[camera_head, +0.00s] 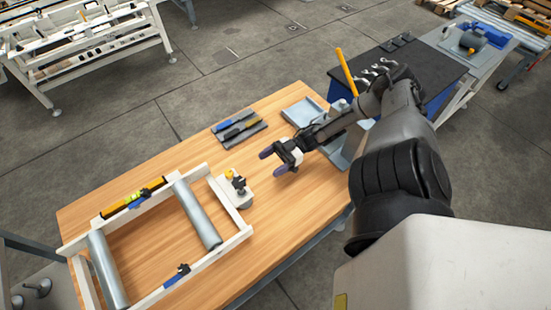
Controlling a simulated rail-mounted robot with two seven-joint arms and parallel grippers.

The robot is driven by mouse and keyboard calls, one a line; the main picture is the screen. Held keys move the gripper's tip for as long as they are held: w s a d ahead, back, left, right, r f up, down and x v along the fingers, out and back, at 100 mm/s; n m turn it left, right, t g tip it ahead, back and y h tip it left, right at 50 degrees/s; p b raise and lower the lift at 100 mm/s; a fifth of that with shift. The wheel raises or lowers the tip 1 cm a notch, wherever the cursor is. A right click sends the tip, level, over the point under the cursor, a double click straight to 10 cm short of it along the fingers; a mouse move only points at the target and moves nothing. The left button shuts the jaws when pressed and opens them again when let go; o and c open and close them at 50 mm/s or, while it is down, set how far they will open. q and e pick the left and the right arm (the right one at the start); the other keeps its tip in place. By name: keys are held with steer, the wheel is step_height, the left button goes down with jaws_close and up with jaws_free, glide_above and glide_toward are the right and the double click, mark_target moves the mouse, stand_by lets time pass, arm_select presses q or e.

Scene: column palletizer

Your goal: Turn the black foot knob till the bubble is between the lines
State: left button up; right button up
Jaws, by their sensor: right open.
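A white roller frame (215,254) with two grey rollers lies on the wooden table. A yellow and black spirit level (132,197) rests along its far left rail. A green vial shows on the level, but its bubble and lines are too small to read. A black knob (239,184) stands upright on a light grey foot bracket at the frame's right end. A small yellow part sits beside the knob. My right gripper (273,162) is open and empty, to the right of the knob and apart from it, with its purple-tipped fingers pointing left. My left gripper is out of view.
A grey tool tray (260,129) with blue and black tools lies behind the gripper. An empty grey tray (297,112) is at the table's back edge. Another small black and blue fitting (183,270) sits on the near rail. Bare wood (290,215) lies right of the frame.

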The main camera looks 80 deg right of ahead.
steer(key=shift+v, duration=0.8)
stand_by(2.2)
stand_by(0.4)
